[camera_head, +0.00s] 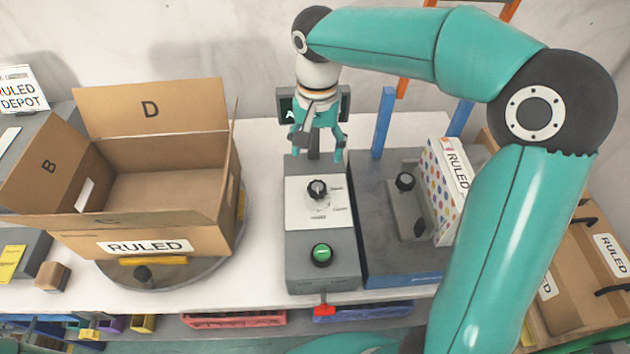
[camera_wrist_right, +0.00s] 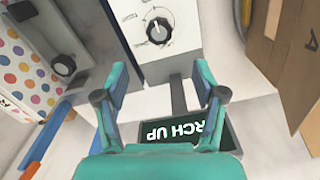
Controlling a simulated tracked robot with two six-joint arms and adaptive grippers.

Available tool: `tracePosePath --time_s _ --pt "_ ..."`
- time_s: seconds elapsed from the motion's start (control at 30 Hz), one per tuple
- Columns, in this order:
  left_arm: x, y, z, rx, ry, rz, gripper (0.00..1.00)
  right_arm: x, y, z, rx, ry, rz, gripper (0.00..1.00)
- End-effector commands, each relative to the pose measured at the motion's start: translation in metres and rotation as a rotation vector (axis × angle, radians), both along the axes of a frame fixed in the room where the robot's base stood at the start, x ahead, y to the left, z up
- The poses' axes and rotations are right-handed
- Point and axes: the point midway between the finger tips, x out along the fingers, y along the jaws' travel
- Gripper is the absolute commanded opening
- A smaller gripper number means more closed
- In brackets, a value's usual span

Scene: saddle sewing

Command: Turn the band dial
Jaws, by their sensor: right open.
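A black dial with a pale pointer mark (camera_head: 317,188) sits on a white panel (camera_head: 293,212) on top of a grey control box (camera_head: 310,268). Small labels stand to its right, too small to read. In the right wrist view the dial (camera_wrist_right: 158,30) lies beyond the fingertips, at the top. My right gripper (camera_head: 317,152) is open and empty, pointing down above the back end of the box, behind the dial and apart from it. Its two fingers also show in the right wrist view (camera_wrist_right: 160,78). A second dark knob (camera_head: 405,182) is on the unit to the right. My left gripper is out of view.
A dark display (camera_head: 345,103) stands behind the gripper, partly hidden. A green button (camera_head: 321,254) is at the box's front. An open cardboard box (camera_head: 190,238) stands left on a turntable. A dotted carton (camera_head: 437,190) and blue posts (camera_head: 384,122) stand right.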

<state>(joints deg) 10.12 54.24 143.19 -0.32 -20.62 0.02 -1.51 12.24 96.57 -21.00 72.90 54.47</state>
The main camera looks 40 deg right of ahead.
Motion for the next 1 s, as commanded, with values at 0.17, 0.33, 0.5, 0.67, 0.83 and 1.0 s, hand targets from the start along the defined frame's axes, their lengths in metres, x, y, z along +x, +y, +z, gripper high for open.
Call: tracePosePath --time_s 0.17,0.33,0.5,0.67,0.83,1.0 --pt "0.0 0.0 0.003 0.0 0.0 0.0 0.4 -0.001 0.0 -0.041 -0.001 0.006 0.001 0.7" --pt "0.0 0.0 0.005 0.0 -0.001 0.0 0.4 -0.001 0.0 -0.075 -0.001 0.006 0.001 0.7" --pt "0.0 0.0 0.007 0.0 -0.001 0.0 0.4 -0.001 0.0 -0.099 -0.001 0.004 0.0 0.7" --pt "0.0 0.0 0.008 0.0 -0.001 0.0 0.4 0.0 0.0 -0.11 0.0 0.0 0.0 0.7" --pt "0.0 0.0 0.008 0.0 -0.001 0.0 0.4 0.0 0.0 -0.113 0.001 -0.001 0.0 0.7" --pt "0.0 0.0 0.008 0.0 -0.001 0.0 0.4 0.0 0.0 -0.113 0.001 -0.001 0.0 0.66"
